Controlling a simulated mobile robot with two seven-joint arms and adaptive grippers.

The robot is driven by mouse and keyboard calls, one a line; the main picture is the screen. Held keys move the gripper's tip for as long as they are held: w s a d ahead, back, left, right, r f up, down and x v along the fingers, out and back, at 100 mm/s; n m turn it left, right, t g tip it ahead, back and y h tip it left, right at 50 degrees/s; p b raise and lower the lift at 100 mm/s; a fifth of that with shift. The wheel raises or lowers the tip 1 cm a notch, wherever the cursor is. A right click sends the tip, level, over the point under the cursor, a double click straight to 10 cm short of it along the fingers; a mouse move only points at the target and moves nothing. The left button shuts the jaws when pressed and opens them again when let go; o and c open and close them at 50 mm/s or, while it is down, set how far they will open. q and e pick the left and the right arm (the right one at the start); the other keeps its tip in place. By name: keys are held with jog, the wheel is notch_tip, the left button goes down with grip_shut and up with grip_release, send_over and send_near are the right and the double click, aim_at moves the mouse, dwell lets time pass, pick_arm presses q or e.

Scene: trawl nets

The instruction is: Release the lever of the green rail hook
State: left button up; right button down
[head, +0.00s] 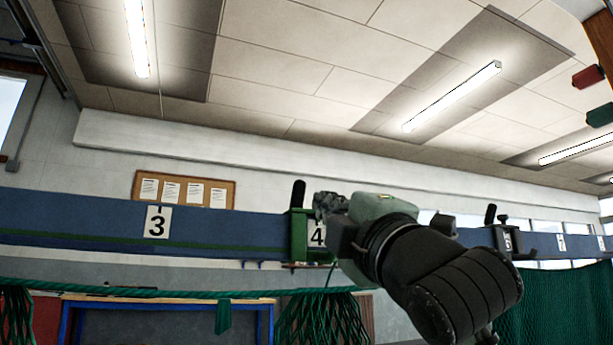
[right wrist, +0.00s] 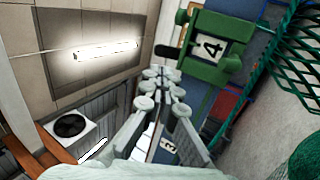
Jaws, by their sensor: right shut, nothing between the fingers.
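The green rail hook (head: 299,236) clamps over the blue rail near the centre of the head view, beside a white plate marked 4 (head: 317,234). Its black lever (head: 298,194) stands nearly upright above the rail. My right gripper (head: 330,203) is just right of the lever, fingers shut and empty, and partly covers the rail and plate. In the right wrist view the green hook (right wrist: 208,71) lies beyond and right of my closed fingers (right wrist: 162,80). I cannot tell whether the fingers touch the hook. My left gripper is not in view.
The blue rail (head: 100,218) crosses the whole head view. A plate marked 3 (head: 157,222) is on the left. A dark hook (head: 507,238) with its own lever is on the right. Green netting (head: 325,318) hangs below. The space above the rail looks clear.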

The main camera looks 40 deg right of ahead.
aim_at(300, 187)
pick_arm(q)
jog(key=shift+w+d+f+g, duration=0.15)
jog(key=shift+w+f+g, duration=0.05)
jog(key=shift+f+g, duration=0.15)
pick_arm(e)
jog(key=x, duration=0.8)
jog(key=shift+w+d+r, duration=0.1)
jog(key=shift+w, duration=0.15)
